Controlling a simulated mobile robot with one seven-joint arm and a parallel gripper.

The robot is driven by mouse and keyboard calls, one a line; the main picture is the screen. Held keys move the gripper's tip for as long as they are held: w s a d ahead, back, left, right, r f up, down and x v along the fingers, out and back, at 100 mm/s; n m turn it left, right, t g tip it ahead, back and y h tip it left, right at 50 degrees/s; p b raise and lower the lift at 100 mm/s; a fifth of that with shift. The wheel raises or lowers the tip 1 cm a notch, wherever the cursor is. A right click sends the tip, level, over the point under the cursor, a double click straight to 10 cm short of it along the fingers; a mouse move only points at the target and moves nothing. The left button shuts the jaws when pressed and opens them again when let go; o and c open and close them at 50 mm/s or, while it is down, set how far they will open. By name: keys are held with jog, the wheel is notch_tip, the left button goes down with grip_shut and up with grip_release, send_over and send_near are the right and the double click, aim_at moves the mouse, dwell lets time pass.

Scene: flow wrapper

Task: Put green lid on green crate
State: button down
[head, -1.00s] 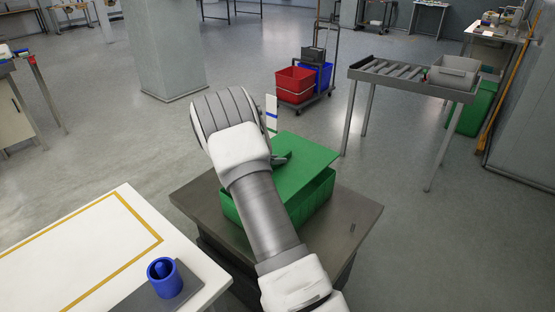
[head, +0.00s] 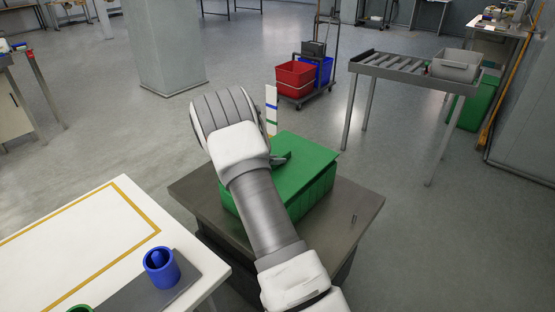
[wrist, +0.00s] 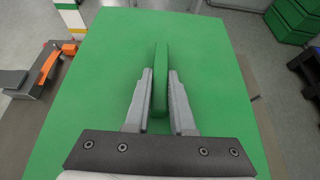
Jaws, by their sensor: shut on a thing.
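The green lid (head: 308,160) lies over the top of the green crate (head: 316,196) in the head view, with no clear gap showing along the visible right side. My arm hides their left part. The lid fills most of the wrist view (wrist: 215,95), where its raised green handle (wrist: 161,60) stands between my fingers. My gripper (wrist: 160,74) is shut on that handle; one fingertip also shows in the head view (head: 281,159). The crate is not seen in the wrist view under the lid.
The crate stands on a grey-brown table (head: 352,212) with bare room to the right. A white table (head: 90,235) with a blue cup (head: 161,268) is at lower left. A banded post (head: 271,112) rises behind the crate. A roller conveyor (head: 395,66) stands at right.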

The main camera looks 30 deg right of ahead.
jog(key=shift+f+b, duration=0.3)
jog(key=shift+f, duration=0.1)
dwell(0.4)
jog(key=shift+f+b, duration=0.65)
jog(key=shift+f, duration=0.2)
jog(key=c, duration=0.7)
grip_release()
jog(key=shift+a, duration=0.1)
jog(key=p+v, duration=0.3)
jog(key=v, duration=1.4)
jog(key=shift+s+a, duration=0.15)
jog(key=shift+r, duration=0.1)
